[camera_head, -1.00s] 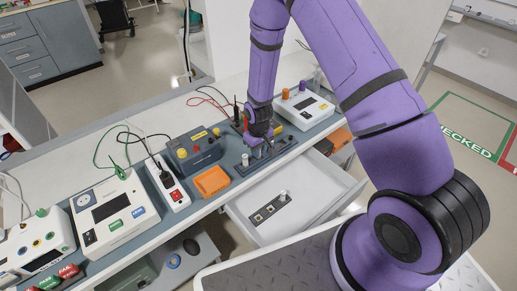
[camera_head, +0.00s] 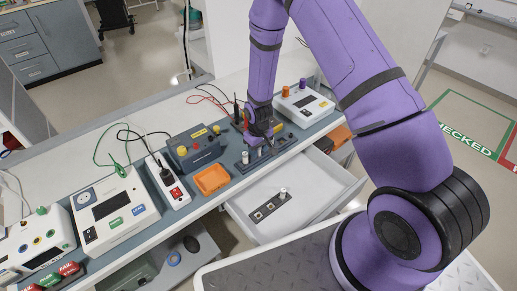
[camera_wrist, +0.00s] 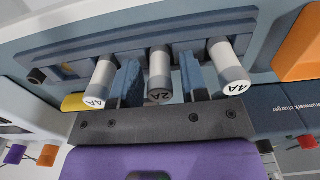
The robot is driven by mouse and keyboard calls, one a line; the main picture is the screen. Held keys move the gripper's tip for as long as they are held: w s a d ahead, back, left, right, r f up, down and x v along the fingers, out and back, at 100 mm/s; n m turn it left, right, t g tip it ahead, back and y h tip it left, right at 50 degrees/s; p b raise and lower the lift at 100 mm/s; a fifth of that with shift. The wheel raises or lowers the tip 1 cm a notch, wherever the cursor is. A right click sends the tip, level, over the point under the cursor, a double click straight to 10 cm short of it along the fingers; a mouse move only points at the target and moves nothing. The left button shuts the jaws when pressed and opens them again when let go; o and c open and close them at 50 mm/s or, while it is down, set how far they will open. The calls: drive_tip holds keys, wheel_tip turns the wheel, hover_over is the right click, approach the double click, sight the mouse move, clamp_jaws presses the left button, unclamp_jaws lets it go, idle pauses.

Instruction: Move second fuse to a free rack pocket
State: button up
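In the wrist view, a row of three grey-and-white fuses stands in a dark blue holder (camera_wrist: 110,48): a left fuse marked 4A (camera_wrist: 101,80), a middle fuse marked 2A (camera_wrist: 160,72) and a right fuse marked 4A (camera_wrist: 229,66). My gripper (camera_wrist: 163,88) is open, with one finger on each side of the middle fuse and a narrow gap on both sides. In the head view my gripper (camera_head: 262,142) is over the holder and partly hides it. The rack (camera_head: 264,213) lies in the open drawer, with one fuse (camera_head: 284,193) at its far end and dark, empty-looking pockets nearer.
The pulled-out drawer (camera_head: 317,185) has bare floor around the rack. An orange tray (camera_head: 211,180) and a dark meter box (camera_head: 194,149) are left of the holder. A white charger (camera_head: 304,103) stands to its right.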

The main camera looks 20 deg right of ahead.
drive_tip(key=shift+o, duration=0.7)
